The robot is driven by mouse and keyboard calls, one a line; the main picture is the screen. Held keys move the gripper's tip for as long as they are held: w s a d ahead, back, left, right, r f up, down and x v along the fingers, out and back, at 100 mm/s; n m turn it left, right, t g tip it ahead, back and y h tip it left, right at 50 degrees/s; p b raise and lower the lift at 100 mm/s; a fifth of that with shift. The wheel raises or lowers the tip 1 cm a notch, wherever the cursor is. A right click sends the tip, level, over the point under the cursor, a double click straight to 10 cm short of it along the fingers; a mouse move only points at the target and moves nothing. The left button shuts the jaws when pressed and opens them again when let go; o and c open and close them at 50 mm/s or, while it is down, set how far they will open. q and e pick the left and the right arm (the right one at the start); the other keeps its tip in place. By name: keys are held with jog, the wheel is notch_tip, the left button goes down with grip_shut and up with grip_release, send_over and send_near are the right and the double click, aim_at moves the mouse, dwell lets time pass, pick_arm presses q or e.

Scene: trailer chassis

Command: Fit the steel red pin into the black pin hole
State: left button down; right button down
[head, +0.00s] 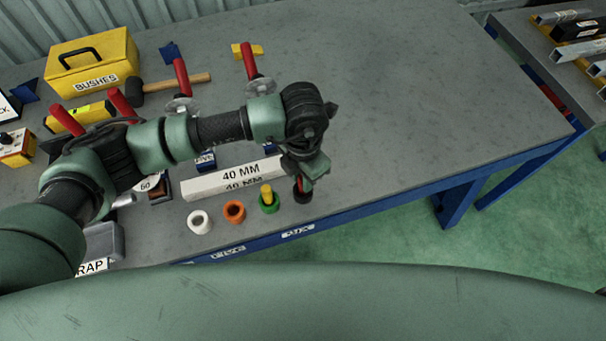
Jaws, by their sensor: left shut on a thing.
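My left gripper (304,172) reaches over the front of the grey bench and points down. It is shut on a small red pin (300,184), mostly hidden by the fingers. The pin's lower end is over the black pin hole (303,196), a black ring-shaped holder at the right end of a row. I cannot tell whether the pin's tip is inside the hole or just above it. My right gripper is not in view.
White (199,222), orange (235,212) and green (269,201) holders stand in the same row; a yellow pin stands in the green one. A white "40 MM" block (232,180) lies behind them. Red-handled tools and a yellow box (92,62) are further back. The bench's right side is clear.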

pick_arm(q)
jog(key=shift+f, duration=0.1)
jog(key=c, duration=1.3)
grip_release()
jog(key=shift+o, duration=0.2)
jog(key=shift+r, duration=0.3)
notch_tip(320, 180, up, 12)
jog(key=b, duration=0.3)
jog(key=shift+f, duration=0.15)
